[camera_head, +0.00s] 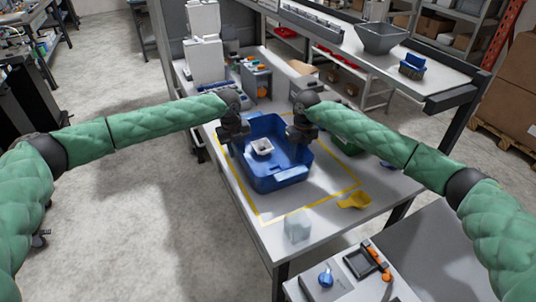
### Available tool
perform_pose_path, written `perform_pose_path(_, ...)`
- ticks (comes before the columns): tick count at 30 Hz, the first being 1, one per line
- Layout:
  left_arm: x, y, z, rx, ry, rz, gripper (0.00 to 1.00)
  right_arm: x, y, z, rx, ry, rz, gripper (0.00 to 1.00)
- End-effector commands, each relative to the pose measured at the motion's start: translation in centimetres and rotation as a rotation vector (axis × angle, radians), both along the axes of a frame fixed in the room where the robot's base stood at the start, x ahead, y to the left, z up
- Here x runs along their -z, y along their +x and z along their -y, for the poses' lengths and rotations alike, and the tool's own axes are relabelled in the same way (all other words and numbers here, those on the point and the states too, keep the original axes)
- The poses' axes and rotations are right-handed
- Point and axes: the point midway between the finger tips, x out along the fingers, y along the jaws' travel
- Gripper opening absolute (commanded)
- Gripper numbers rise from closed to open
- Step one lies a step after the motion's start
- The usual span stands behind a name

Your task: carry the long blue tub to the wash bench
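The long blue tub (278,183) stands on the workbench inside a yellow outlined area. A small white square container (262,147) sits inside it, and a lighter blue flat piece shows at its near end. My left gripper (233,138) is at the tub's left rim. My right gripper (300,134) is at its far right rim. Both point down, and their fingertips are too small and hidden to tell whether they grip the rim. I cannot tell which surface is the wash bench.
A yellow scoop (354,200) and a pale translucent block (298,226) lie near the bench's front. A green item (347,146) is right of the tub. A raised shelf with a grey bin (381,39) stands behind. A lower side table (350,285) is in front.

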Motion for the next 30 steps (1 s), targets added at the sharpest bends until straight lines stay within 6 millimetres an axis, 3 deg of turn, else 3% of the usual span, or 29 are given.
perform_pose_path(9, 0.14, 0.00, 0.01, 0.000, 0.000, 0.000, 0.27, 0.16, -0.02, -0.02, 0.000, 0.000, 0.000, 0.27)
perform_pose_path(13, 0.13, 0.00, 0.02, 0.000, 0.000, 0.000, 0.02, 0.15, -0.01, -0.01, 0.000, 0.000, 0.000, 0.02)
perform_pose_path(14, 0.13, 0.01, 0.02, 0.000, 0.000, 0.000, 0.00, 0.15, -0.01, -0.01, 0.000, 0.000, 0.000, 0.00)
perform_pose_path(30, -0.29, 0.02, 0.03, 0.000, -0.001, 0.000, 0.00, -0.23, 0.00, 0.01, 0.000, 0.000, 0.000, 0.00)
